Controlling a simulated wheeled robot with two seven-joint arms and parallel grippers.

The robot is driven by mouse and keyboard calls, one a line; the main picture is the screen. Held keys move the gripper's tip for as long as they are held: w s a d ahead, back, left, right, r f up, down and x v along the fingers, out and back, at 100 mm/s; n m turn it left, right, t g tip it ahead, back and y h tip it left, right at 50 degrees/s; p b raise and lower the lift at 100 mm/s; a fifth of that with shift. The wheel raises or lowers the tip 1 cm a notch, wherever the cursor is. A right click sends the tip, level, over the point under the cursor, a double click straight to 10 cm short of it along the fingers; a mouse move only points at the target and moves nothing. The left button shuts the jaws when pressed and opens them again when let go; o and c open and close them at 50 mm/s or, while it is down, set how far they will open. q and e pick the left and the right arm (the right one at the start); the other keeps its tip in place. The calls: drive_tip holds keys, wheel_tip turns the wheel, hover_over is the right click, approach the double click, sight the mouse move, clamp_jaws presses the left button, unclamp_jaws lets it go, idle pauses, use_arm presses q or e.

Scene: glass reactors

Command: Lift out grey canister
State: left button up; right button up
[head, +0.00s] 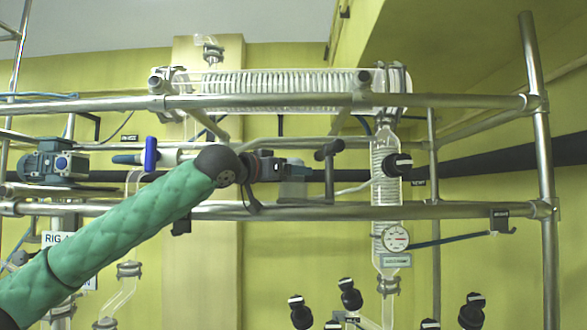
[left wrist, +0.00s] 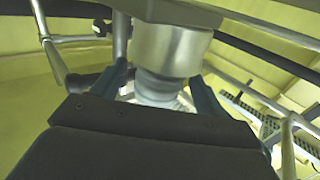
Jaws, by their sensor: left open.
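A grey metal cylinder, seemingly the grey canister (left wrist: 172,50), fills the upper middle of the left wrist view. It has a broad shiny body and a narrower ribbed grey part beneath it. My left gripper (left wrist: 160,88) is open, with one dark finger on each side of the narrower part; I cannot tell whether they touch it. In the head view my left gripper (head: 298,169) is at the middle of the pipe frame, beside a small pale grey shape (head: 293,187) that I cannot identify surely. My right gripper is not in view.
Steel rails (head: 330,211) run below my left gripper and an upper rail (head: 300,101) runs above it. A glass coil condenser (head: 270,88) lies along the top. A vertical glass column (head: 385,170) with a dial gauge (head: 395,237) stands to the right. A motor (head: 50,163) is at left.

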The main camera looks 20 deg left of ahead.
use_arm(q)
drive_tip(key=shift+w+d, duration=0.3)
drive_tip(key=shift+w, duration=0.35)
drive_tip(key=shift+s, duration=0.1)
drive_tip(key=c, duration=1.1)
